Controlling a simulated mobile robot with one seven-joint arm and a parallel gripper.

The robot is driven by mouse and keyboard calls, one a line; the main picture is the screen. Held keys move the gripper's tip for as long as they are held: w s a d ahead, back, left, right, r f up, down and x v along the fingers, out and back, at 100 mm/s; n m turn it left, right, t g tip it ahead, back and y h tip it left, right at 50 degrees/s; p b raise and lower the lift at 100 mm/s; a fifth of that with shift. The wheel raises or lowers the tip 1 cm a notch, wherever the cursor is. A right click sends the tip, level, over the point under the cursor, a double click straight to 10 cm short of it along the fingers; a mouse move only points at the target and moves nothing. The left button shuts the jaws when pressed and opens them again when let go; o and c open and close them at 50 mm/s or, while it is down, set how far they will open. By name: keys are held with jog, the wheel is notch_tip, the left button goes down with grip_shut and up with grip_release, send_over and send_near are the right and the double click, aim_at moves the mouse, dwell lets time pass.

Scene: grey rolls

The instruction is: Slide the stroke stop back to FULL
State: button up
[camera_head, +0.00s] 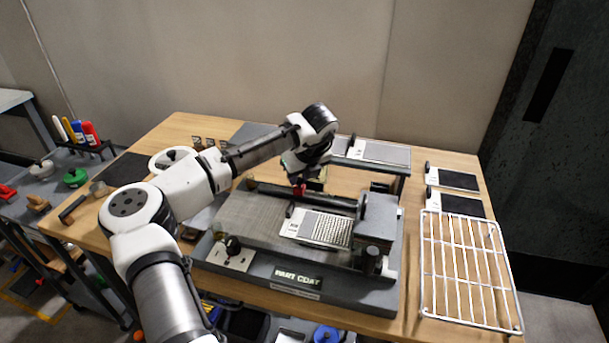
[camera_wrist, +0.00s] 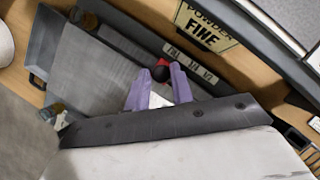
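The stroke stop shows in the wrist view as a black ball knob (camera_wrist: 160,73) with a red part beside it, next to a scale label (camera_wrist: 188,63) that reads FULL, 3/4, 1/2. The knob is near the FULL end of the label; the stop's exact setting cannot be told. My gripper (camera_wrist: 160,70) has its two purple fingers apart, with the knob between or just beyond their tips. Contact is unclear. In the head view my gripper (camera_head: 298,182) points down over the machine, and a small red part (camera_head: 299,190) shows at its tip.
The machine has a PART COAT plate (camera_head: 297,279) and a printed card (camera_head: 315,228) on its bed. A white wire rack (camera_head: 465,262) lies at the right. Coloured bottles (camera_head: 78,131) stand at the far left.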

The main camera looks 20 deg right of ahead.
jog(key=o, duration=0.4)
jog(key=shift+w+a, duration=0.1)
jog(key=shift+a, duration=0.2)
jog(key=shift+d, duration=0.1)
jog(key=shift+d+r, duration=0.1)
jog(key=shift+r, duration=0.1)
jog(key=b+v, duration=0.2)
jog(key=v, duration=1.1)
jog(key=shift+r, duration=0.25)
